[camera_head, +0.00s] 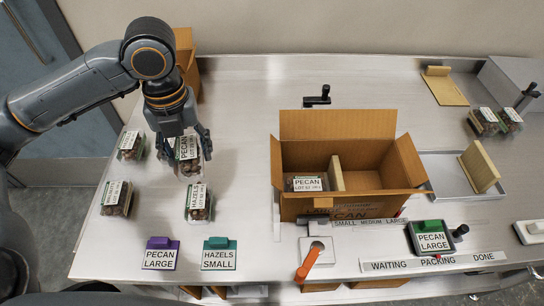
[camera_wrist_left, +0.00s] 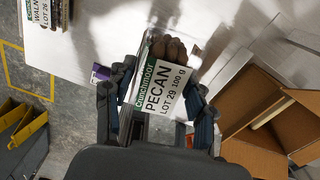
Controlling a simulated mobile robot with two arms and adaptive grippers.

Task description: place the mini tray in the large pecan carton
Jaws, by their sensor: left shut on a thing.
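My left gripper (camera_head: 187,156) is shut on a clear clamshell tray labelled PECAN (camera_head: 188,150), with brown nuts inside. In the left wrist view the same tray (camera_wrist_left: 163,88) sits between the two fingers (camera_wrist_left: 165,110), its label reading PECAN, LOT 29, 100 g. I cannot tell whether its base is clear of the table. The open cardboard carton marked PECAN (camera_head: 357,153) stands to the right of the gripper, flaps out. Inside it, one PECAN tray (camera_head: 306,184) lies left of an upright tan divider (camera_head: 336,173). My right gripper is not in view.
Other trays stand around the held one: a HAZELS tray (camera_head: 198,203), a tray at left (camera_head: 116,199) and one behind it (camera_head: 130,145). Purple PECAN LARGE (camera_head: 161,254) and teal HAZELS SMALL (camera_head: 219,254) signs sit in front. Bare table lies between trays and carton.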

